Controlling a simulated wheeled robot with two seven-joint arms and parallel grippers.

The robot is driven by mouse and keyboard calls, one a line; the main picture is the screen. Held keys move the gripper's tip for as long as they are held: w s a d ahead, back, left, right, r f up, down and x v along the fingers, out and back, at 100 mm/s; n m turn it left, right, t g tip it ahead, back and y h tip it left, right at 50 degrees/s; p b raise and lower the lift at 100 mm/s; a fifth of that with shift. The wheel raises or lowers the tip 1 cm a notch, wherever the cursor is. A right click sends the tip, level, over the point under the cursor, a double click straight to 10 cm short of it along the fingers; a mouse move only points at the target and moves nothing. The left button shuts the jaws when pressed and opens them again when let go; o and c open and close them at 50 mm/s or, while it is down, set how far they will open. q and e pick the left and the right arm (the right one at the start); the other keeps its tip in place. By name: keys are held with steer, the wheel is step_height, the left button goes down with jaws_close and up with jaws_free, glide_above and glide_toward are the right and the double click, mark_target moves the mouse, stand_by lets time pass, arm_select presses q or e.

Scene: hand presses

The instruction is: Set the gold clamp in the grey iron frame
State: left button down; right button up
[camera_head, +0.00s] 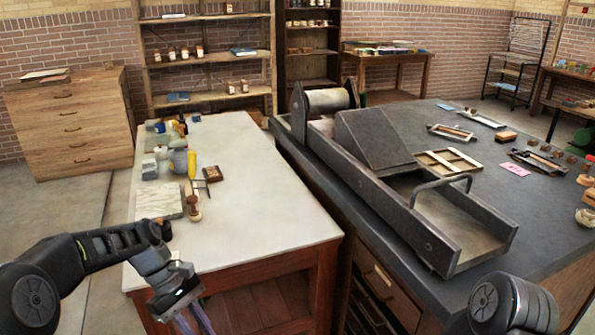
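Several shallow grey metal frames lie on the dark bench at the right: one (450,133) in the middle, one (482,118) farther back, and one (540,161) nearer the right edge. I cannot tell which is the task's grey iron frame. I cannot pick out the gold clamp for sure; small pieces by the frames are too small to identify. My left gripper (195,319) points down in front of the pale table, far from the frames. Its two fingers look apart with nothing between them; their tips reach the bottom edge. My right gripper is out of view; only part of my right arm shows.
A large black press with a roller (328,101) and sloping bed takes up the left of the dark bench (365,215). A tan wooden frame (447,161) and pink card (515,169) lie beyond it. The pale table (265,205) has clutter along its left side and is clear elsewhere.

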arm_select(q)
steer(key=shift+d+r+m+g, duration=0.3)
steer(key=shift+d+r+m, duration=0.05)
steer(key=shift+r+m, duration=0.15)
